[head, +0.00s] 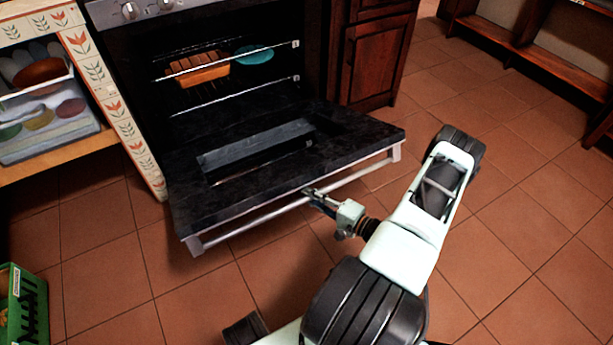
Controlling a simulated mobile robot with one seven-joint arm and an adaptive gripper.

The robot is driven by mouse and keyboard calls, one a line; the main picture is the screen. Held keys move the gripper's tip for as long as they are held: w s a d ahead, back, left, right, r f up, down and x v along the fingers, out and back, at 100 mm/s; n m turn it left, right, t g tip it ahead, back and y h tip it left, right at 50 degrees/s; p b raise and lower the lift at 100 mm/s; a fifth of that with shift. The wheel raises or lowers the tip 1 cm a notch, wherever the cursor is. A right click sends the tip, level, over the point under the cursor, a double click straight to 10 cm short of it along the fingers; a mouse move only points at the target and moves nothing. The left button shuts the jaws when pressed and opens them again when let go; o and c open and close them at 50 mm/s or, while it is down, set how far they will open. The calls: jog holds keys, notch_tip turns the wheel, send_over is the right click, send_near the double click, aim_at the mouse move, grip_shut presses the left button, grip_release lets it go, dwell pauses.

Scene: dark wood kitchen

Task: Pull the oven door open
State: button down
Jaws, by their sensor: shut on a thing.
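The oven door (370,134) is black and is folded down to about level in front of the oven. Its inner side with a dark glass pane faces up. A pale metal handle bar (256,217) runs along the door's outer edge. My gripper (312,193) is at the middle of this bar and is shut on it. The fingertips are small and dark in the picture. The oven cavity (220,110) is open to view.
Inside the oven, an orange-brown slatted thing (198,70) and a teal round thing (254,55) sit by the wire racks. A patterned shelf unit (115,100) stands left, a wooden cabinet (373,60) right. A green crate (28,305) is at lower left. Tiled floor is free at right.

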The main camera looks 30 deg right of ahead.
notch_tip(320, 180, down, 13)
jog(key=s, duration=0.1)
jog(key=shift+s+f, duration=0.15)
jog(key=shift+s, duration=0.05)
dwell(0.5)
jog(key=c, duration=1.8)
grip_release()
notch_tip(320, 180, up, 10)
jog(key=shift+r, duration=0.1)
